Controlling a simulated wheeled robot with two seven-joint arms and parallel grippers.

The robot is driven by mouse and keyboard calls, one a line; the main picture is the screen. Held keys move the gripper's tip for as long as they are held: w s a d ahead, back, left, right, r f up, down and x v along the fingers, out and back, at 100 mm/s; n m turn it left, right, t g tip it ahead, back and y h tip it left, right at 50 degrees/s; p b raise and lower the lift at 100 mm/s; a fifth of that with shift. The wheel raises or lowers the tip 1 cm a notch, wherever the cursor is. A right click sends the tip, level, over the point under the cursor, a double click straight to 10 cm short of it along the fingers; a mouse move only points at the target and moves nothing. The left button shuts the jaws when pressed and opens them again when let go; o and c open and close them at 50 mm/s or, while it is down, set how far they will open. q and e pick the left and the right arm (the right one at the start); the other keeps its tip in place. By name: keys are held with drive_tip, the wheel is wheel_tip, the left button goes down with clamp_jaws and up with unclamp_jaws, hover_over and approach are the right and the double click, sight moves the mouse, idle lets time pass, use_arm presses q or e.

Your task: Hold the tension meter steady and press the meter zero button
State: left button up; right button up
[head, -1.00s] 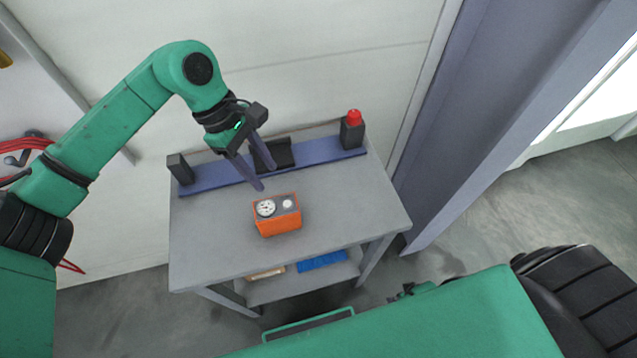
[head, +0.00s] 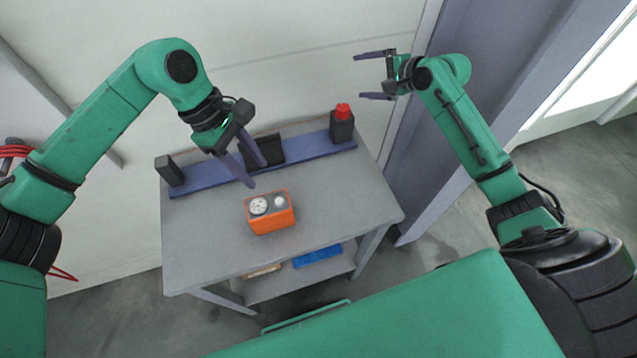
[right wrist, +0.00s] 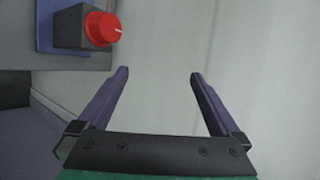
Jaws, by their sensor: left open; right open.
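The tension meter (head: 271,217) is an orange box standing on the grey table. Its dark top carries a white dial (head: 258,206) and a smaller round white button (head: 279,201), which looks like the zero button. My left gripper (head: 252,177) is open and empty, pointing down just behind the meter and apart from it. My right gripper (head: 367,76) is open and empty, raised at the upper right, beyond the table's back right corner and far from the meter. In the right wrist view, its two fingers (right wrist: 160,78) stand wide apart with nothing between them.
The grey table (head: 345,205) has a blue rail (head: 210,174) along its back, bearing black blocks and a red knob (head: 343,111), also in the right wrist view (right wrist: 102,30). A blue item (head: 318,256) lies on the lower shelf. A purple-grey post (head: 440,150) stands right.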

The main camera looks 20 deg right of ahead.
drive_tip(key=a, duration=0.1)
drive_tip(key=s+a+r+g+y, duration=0.1)
drive_tip(key=a, duration=0.1)
drive_tip(key=s+a+y, duration=0.1)
drive_tip(key=a, duration=0.1)
drive_tip(key=shift+s+a+r, duration=0.15)
drive_tip(key=shift+r, duration=0.15)
drive_tip(key=s+a+f+m+g+y, duration=0.25)
drive_tip(key=s+a+f+g, duration=0.25)
drive_tip(key=s+a+f, duration=0.25)
drive_tip(key=g+y, duration=0.4)
drive_tip(key=g, duration=0.1)
approach(264, 214)
wheel_tip(264, 214, down, 2)
drive_tip(key=w+d, duration=0.2)
drive_tip(key=d, duration=0.1)
drive_tip(key=x, duration=1.4)
drive_tip(key=shift+w+d+f, duration=0.1)
drive_tip(key=shift+f, duration=0.15)
clamp_jaws()
use_arm(q)
clamp_jaws()
